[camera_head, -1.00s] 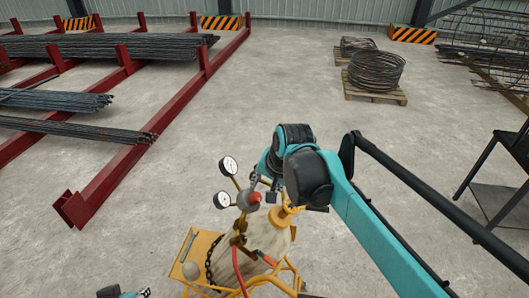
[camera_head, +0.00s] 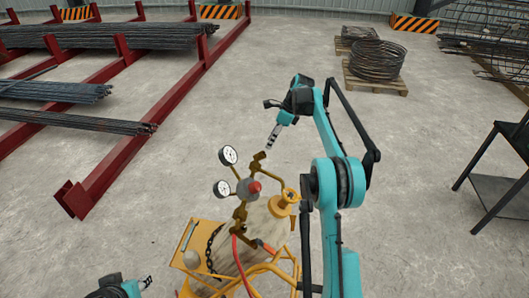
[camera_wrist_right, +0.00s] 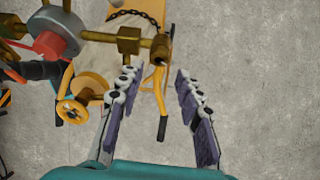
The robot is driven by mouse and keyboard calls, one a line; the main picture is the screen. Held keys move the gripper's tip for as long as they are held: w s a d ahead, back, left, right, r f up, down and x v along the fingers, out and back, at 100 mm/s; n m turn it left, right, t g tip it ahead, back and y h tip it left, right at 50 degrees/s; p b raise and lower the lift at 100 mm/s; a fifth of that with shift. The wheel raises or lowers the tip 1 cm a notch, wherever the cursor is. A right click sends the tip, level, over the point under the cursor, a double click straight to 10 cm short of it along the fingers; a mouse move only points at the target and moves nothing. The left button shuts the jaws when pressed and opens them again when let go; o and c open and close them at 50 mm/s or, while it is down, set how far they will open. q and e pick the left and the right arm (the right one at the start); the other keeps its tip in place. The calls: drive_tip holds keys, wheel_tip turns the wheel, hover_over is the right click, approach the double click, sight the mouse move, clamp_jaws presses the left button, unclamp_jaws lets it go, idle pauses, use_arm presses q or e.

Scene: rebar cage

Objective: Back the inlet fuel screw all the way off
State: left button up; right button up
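The brass-and-grey regulator (camera_head: 246,188) has a red-tipped part (camera_head: 254,187) and two white dial gauges, one of them (camera_head: 228,155) higher. I cannot tell which part is the inlet fuel screw. A brass fitting (camera_head: 259,157) sticks up beside the gauges; a brass fitting (camera_wrist_right: 128,42) also shows in the right wrist view, with its open end just beyond my fingers. My right gripper (camera_head: 268,148) is just above the regulator. In its wrist view the right gripper (camera_wrist_right: 157,98) is open and empty. My left gripper (camera_head: 147,281) is at the lower left, too small to judge.
The regulator is on a yellow cart (camera_head: 188,262) with a chain and red hose. A yellow valve part (camera_head: 287,200) is right of it. A dark table (camera_head: 497,205) stands right, a red rebar rack (camera_head: 115,172) left. Open floor lies beyond.

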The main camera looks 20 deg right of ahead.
sight(264, 153)
drive_tip(key=p+x, duration=0.1)
drive_tip(key=x, duration=0.6)
drive_tip(key=shift+f, duration=0.15)
clamp_jaws()
